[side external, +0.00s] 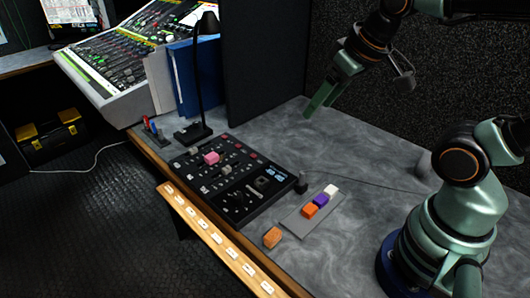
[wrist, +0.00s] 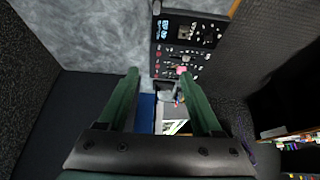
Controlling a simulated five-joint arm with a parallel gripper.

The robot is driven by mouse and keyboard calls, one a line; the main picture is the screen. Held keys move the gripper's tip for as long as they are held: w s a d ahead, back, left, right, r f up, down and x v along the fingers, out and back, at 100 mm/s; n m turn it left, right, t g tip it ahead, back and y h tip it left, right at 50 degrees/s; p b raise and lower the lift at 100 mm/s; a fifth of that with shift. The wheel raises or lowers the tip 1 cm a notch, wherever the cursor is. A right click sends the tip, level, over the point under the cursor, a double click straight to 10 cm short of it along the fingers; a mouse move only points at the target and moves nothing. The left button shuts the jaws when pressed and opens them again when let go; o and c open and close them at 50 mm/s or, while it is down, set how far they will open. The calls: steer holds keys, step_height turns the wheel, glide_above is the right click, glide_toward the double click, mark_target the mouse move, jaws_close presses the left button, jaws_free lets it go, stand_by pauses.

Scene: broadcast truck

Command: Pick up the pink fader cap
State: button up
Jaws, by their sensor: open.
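The pink fader cap (side external: 211,158) sits on the black control panel (side external: 235,205) on the grey worktop. It also shows in the wrist view (wrist: 183,70), small, near the tip of the right-hand finger and beyond it. My gripper (side external: 315,106) is raised above the worktop, to the right of the panel and well apart from the cap. In the wrist view my gripper (wrist: 162,85) has its two green fingers spread wide with nothing held between them.
A grey strip (side external: 297,228) carries orange, purple and white caps; a loose orange block (side external: 272,237) lies beside it. A black desk lamp (side external: 200,100), blue binders (side external: 195,75) and a dark partition (side external: 262,60) stand behind the panel. The worktop's right-hand middle is mostly clear.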

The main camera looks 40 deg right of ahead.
steer(key=w+a+r+n+g, duration=0.25)
steer(key=w+n, duration=0.25)
steer(key=w, duration=0.3)
steer(key=n+g, duration=0.3)
steer(key=n, duration=1)
glide_above(216, 155)
step_height(216, 155, down, 12)
step_height(216, 155, down, 7)
steer(key=shift+r, duration=0.2)
steer(key=shift+w+d+f, duration=0.15)
steer(key=shift+w+f, duration=0.05)
steer(key=shift+f, duration=1.15)
steer(key=shift+w+d+f, duration=0.1)
steer(key=shift+w+f, duration=0.05)
steer(key=shift+f, duration=1.2)
jaws_close()
